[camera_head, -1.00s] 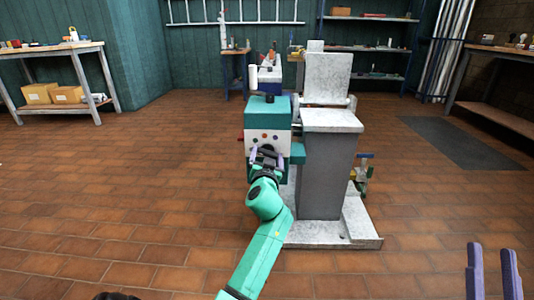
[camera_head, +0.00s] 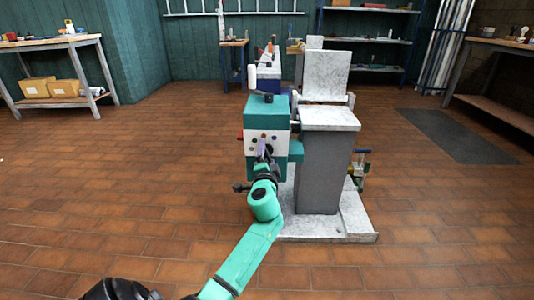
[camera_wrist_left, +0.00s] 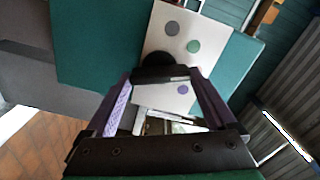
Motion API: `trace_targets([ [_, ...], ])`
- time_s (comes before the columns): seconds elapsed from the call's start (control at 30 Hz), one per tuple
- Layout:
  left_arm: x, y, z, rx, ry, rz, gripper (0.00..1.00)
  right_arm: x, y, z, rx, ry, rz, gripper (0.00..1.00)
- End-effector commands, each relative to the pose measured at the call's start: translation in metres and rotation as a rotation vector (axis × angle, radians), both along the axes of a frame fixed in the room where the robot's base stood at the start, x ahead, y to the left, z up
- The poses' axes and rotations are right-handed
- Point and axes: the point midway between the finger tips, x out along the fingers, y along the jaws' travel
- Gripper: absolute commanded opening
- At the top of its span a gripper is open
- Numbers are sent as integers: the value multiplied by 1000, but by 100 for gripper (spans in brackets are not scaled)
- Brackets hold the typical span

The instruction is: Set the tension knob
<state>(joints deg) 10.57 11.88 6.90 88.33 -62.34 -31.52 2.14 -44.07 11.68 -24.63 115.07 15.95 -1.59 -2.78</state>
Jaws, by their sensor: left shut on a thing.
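A green machine head (camera_head: 268,107) carries a white panel (camera_head: 254,144) with several coloured dots. My left gripper (camera_head: 265,155) reaches the panel from the front and hides part of it. In the left wrist view the purple fingers of the left gripper (camera_wrist_left: 166,82) stand on either side of a dark knob (camera_wrist_left: 155,63) with a black bar, and are shut on it. Grey, green and purple dots show around it on the tilted panel (camera_wrist_left: 172,15). Any pointer mark on the knob cannot be made out. My right gripper is out of view.
A grey stone-like column (camera_head: 322,170) on a wide base (camera_head: 357,220) stands right beside the machine head. Workbenches stand at the left (camera_head: 62,42) and right (camera_head: 500,44), with shelves (camera_head: 370,40) at the back. The brick floor at left is clear.

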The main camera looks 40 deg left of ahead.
Motion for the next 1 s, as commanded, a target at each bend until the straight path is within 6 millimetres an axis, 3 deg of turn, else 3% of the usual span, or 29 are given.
trace_targets([
  [0.4, 0, 1, -1, 151, 118, 3, 34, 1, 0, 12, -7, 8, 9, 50],
  [0.9, -1, 1, -2, 169, 130, 5, 34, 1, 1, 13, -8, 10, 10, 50],
  [0.93, -1, 1, -2, 168, 130, 5, 94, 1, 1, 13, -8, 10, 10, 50],
  [0.97, -1, 1, -2, 168, 130, 5, 100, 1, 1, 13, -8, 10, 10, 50],
  [1.0, -1, 1, -1, 168, 130, 5, 100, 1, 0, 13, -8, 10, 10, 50],
])
